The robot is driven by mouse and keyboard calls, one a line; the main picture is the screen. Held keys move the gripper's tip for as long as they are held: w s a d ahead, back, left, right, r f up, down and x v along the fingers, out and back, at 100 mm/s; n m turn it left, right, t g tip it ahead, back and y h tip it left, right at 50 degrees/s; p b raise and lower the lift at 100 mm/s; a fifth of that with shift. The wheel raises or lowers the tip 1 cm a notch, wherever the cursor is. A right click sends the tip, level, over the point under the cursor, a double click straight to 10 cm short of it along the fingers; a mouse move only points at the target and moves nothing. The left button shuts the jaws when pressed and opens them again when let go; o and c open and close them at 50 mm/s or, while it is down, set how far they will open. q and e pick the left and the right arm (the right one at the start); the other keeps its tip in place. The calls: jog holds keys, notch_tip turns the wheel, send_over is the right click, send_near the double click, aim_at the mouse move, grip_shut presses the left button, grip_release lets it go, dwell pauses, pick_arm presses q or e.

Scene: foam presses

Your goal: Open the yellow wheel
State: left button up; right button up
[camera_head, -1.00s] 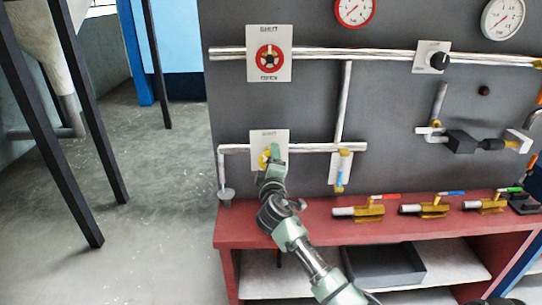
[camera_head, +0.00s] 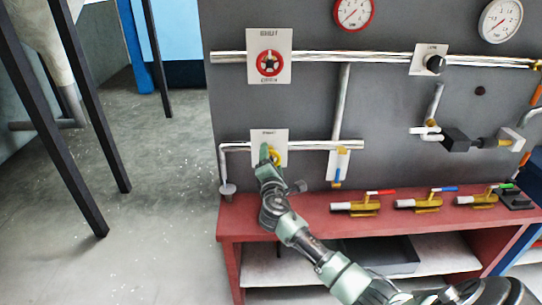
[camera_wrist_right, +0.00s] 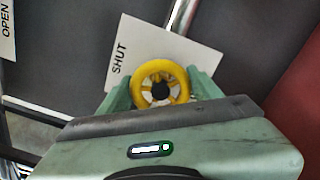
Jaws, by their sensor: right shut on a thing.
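The yellow wheel (camera_head: 275,156) sits on a white plate (camera_head: 282,136) on the lower pipe of the grey panel. My right gripper (camera_head: 267,160) is at the wheel and hides part of it. In the right wrist view the yellow wheel (camera_wrist_right: 160,84) lies between the two green fingers of the right gripper (camera_wrist_right: 163,85), which are shut on its rim from both sides. The white plate (camera_wrist_right: 150,52) behind it shows the word SHUT, turned on its side. My left gripper is in no view.
A red wheel (camera_head: 270,63) is on a plate above, with a black knob (camera_head: 435,64) and gauges to the right. Several brass valves (camera_head: 357,205) lie on the red bench (camera_head: 300,218) below.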

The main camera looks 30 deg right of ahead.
jog(key=shift+f+n, duration=0.1)
jog(key=shift+n, duration=0.2)
dwell(0.4)
jog(key=o, duration=1.4)
jog(key=shift+b+v, duration=0.35)
jog(key=shift+v, duration=3.55)
